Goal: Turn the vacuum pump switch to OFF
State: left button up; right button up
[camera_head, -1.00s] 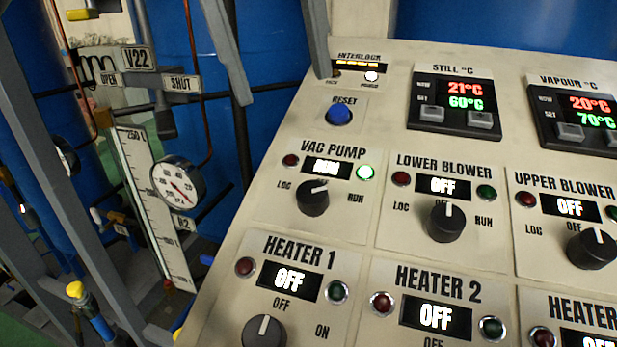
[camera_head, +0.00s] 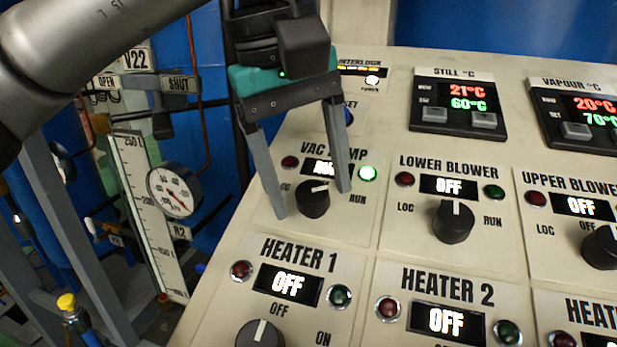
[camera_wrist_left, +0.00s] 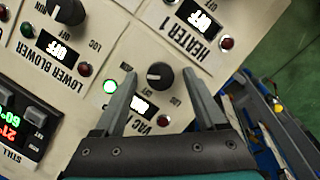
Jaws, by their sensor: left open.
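The vac pump switch (camera_head: 313,200) is a round black knob with a white pointer line on the beige control panel. Its pointer is turned toward the RUN side, and the green lamp (camera_head: 367,173) above it is lit. The pump's display (camera_head: 318,167) is partly hidden by my gripper. My left gripper (camera_head: 312,203) is open, with its two grey fingers on either side of the knob; I cannot tell if they touch it. In the left wrist view the knob (camera_wrist_left: 160,75) lies between the open fingertips. My right gripper is not in view.
The lower blower knob (camera_head: 454,221) is to the right, and the heater 1 knob (camera_head: 261,334) is below. The blue reset button (camera_head: 348,117) is partly hidden behind a finger. A pressure gauge (camera_head: 174,190) and a white scale (camera_head: 150,215) stand left of the panel.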

pick_arm(q)
grip_shut()
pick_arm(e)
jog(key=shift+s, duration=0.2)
